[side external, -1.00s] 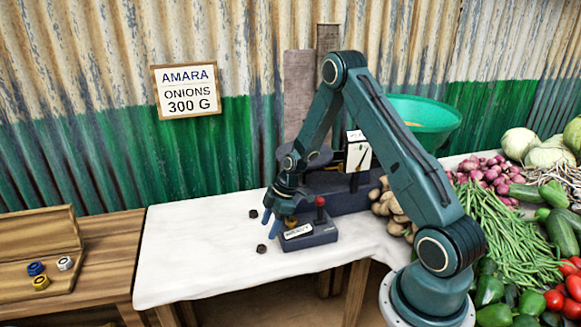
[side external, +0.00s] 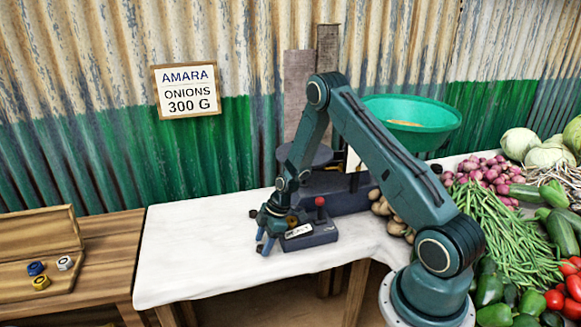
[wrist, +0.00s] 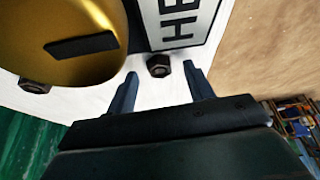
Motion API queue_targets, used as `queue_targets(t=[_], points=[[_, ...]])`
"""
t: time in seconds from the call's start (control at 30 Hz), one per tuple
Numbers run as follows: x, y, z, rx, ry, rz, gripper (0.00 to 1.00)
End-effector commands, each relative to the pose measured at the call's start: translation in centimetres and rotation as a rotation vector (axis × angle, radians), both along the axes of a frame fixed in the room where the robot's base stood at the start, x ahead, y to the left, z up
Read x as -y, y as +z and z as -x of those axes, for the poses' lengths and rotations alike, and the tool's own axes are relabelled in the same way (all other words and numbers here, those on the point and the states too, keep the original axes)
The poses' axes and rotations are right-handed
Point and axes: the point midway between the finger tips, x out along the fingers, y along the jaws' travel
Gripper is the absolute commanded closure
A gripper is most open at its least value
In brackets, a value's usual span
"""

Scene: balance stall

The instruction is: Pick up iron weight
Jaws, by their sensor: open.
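Two small dark hexagonal weights lie on the white tabletop (side external: 190,250). The near one (side external: 260,249) is at my gripper's fingertips, partly hidden in the side external view. In the wrist view this weight (wrist: 159,66) appears between the two fingertips, with a gap on each side. The other dark weight (side external: 253,213) lies farther back; it also shows at the left of the wrist view (wrist: 35,87). My gripper (side external: 265,247) is open and empty, pointing down close to the tabletop. Its fingers also show in the wrist view (wrist: 160,76).
A dark box with a red knob and a label (side external: 312,236) stands just right of my gripper. A brass disc (wrist: 70,40) is close in the wrist view. Behind is a scale with a green pan (side external: 410,112). A wooden tray (side external: 60,275) with coloured weights is left.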

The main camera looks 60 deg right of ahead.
Motion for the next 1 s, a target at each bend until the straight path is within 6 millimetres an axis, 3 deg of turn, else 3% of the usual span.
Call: queue_targets(t=[0.6, 0.87, 1.0], points=[[-0.16, -0.51, -0.13, 0.000, 0.000, 0.000, 0.48], [-0.16, -0.50, -0.13, 0.000, 0.000, 0.000, 0.96], [-0.16, -0.49, -0.14, 0.000, 0.000, 0.000, 0.97]])
